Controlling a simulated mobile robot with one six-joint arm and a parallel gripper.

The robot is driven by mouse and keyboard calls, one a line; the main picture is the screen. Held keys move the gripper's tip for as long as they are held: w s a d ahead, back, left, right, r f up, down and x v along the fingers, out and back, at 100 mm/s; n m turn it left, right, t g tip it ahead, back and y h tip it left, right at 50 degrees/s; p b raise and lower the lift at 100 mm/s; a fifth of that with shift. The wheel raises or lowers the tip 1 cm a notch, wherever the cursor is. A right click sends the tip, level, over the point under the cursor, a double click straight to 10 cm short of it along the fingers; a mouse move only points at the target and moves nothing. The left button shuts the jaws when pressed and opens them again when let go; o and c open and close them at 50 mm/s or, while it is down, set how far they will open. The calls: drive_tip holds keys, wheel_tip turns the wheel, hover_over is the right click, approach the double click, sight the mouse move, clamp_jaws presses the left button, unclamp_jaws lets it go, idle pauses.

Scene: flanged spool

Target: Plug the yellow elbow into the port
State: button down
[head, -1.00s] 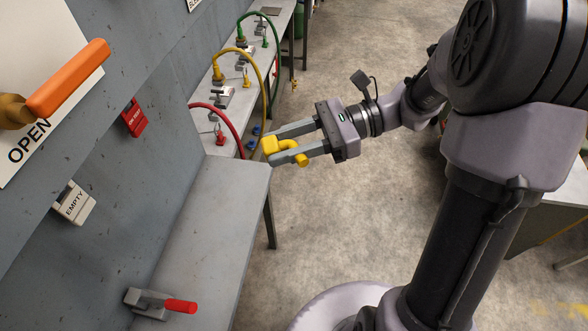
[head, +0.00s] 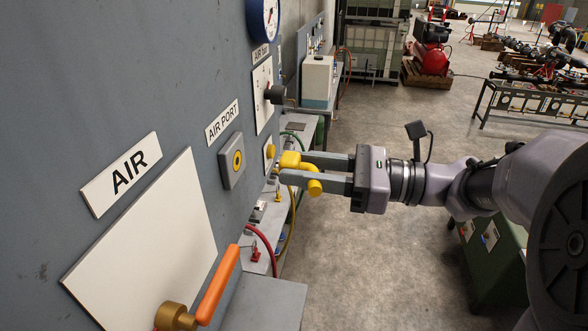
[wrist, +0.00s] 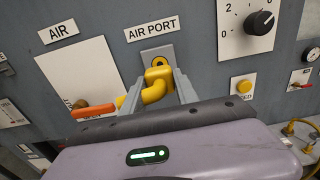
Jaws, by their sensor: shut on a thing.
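The yellow elbow (head: 291,160) is held between the two fingers of my gripper (head: 287,166), which is shut on it. It also shows in the wrist view (wrist: 153,93), with one end toward the wall. The port (head: 237,161) is a grey square plate with a yellow ring and dark hole, under the AIR PORT label. In the head view the elbow is right of the port, with a gap between them. In the wrist view the port (wrist: 158,62) is just above the elbow, which overlaps the plate's lower part; the remaining distance is hard to judge there.
An orange valve handle (head: 218,284) on a brass fitting sticks out below left of the port. A black knob (head: 275,95) and a yellow button (wrist: 244,86) are to the right. A grey bench (head: 268,304) is below.

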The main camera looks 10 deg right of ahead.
sight(237, 161)
drive_tip(key=shift+p+x, duration=0.85)
drive_tip(key=shift+x, duration=2.15)
drive_tip(key=shift+w+a, duration=0.15)
drive_tip(key=shift+a, duration=0.4)
drive_tip(key=c, duration=0.9)
unclamp_jaws()
drive_tip(key=shift+o, duration=0.2)
drive_tip(key=b+v, duration=0.4)
drive_tip(key=v, duration=1.3)
drive_tip(key=shift+d, duration=0.25)
